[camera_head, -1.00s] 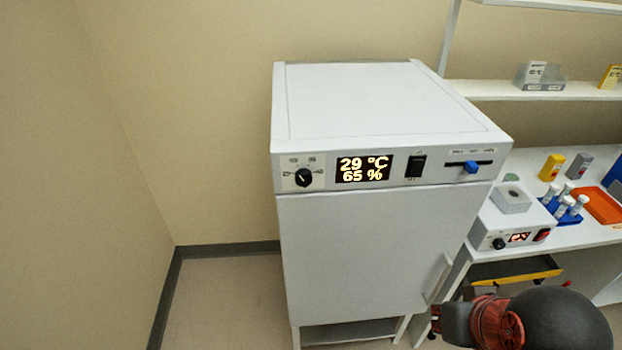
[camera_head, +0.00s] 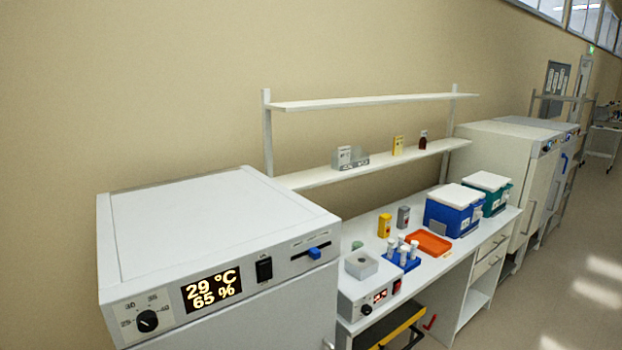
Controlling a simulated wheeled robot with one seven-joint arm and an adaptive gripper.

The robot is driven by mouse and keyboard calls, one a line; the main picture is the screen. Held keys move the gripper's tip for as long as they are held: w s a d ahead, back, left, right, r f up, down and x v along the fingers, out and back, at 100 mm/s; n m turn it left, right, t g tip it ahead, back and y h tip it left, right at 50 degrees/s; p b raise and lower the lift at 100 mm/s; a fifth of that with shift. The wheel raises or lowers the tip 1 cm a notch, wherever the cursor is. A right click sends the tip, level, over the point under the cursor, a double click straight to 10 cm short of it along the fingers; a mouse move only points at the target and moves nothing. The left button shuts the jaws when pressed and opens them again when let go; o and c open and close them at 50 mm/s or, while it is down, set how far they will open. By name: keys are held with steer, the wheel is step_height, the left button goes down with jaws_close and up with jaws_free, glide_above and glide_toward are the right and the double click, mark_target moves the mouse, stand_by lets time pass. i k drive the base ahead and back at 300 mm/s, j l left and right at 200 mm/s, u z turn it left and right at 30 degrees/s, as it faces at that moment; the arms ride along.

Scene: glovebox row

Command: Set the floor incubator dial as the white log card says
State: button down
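The white floor incubator (camera_head: 215,225) stands at the left in the head view. Its black dial (camera_head: 148,321) is at the left of the front panel, with scale marks that seem to read 25, 30, 35 and 40 around it. The display (camera_head: 212,290) reads 29 °C and 65 %. A black rocker switch (camera_head: 264,269) and a slider with a blue knob (camera_head: 314,253) sit to its right. My gripper is out of view.
A bench (camera_head: 455,262) right of the incubator holds a small heater block (camera_head: 368,290), blue tube rack (camera_head: 403,258), orange tray (camera_head: 428,244) and blue cooler box (camera_head: 454,210). A yellow step stool (camera_head: 402,326) is under it. Open floor (camera_head: 560,270) lies at the right.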

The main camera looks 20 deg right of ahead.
mark_target(146, 321)
steer(key=k+j+z, duration=0.1)
steer(key=k, duration=0.4)
steer(key=k+j, duration=0.3)
steer(key=k, duration=0.2)
steer(key=i+j+z, duration=0.05)
